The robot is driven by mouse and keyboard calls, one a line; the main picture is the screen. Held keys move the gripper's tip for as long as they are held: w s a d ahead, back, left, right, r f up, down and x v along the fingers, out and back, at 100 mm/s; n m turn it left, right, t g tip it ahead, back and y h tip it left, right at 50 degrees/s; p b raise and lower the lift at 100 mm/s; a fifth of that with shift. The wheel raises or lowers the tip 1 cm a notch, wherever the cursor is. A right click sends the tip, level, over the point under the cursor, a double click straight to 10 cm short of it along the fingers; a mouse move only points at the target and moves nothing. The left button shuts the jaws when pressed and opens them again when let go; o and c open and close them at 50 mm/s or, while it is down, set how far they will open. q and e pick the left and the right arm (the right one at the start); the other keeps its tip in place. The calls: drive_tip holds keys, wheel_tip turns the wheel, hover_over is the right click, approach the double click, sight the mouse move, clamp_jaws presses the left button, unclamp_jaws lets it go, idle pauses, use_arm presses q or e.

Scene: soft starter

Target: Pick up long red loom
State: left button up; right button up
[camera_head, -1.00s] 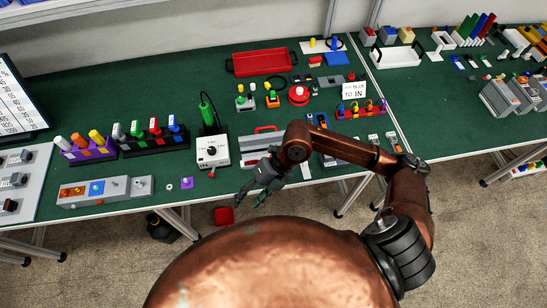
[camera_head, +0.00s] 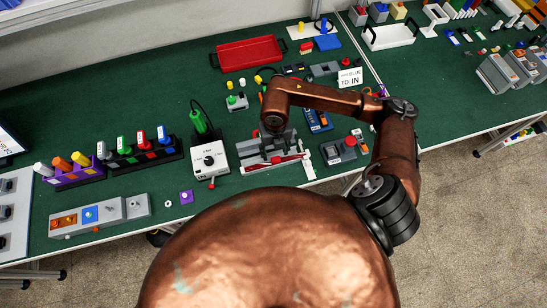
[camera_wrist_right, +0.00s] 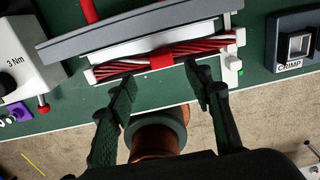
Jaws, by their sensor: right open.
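The long red loom is a bundle of red and pale wires (camera_wrist_right: 205,45) with a red band round its middle. It lies level in the right wrist view, along the front of a grey and white holder (camera_wrist_right: 100,40). In the head view my right gripper (camera_head: 268,146) is over the holder. My left gripper is not in view.
A white 3 Nm box (camera_head: 209,160) stands left of the holder, and a dark crimp device (camera_head: 339,150) stands right of it. The table's front edge (camera_wrist_right: 80,129) runs close below the gripper. A red tray (camera_head: 250,53) lies farther back.

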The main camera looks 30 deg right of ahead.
sight(276, 160)
wheel_tip(276, 160, down, 3)
drive_tip(key=shift+s+d+f+p, duration=0.1)
drive_tip(key=shift+s+d+p, duration=0.05)
drive_tip(key=shift+p, duration=0.2)
drive_tip(key=shift+f, duration=1.35)
drive_tip(key=c, duration=0.7)
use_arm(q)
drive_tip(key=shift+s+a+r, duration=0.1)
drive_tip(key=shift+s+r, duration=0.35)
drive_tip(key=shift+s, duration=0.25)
use_arm(e)
clamp_jaws()
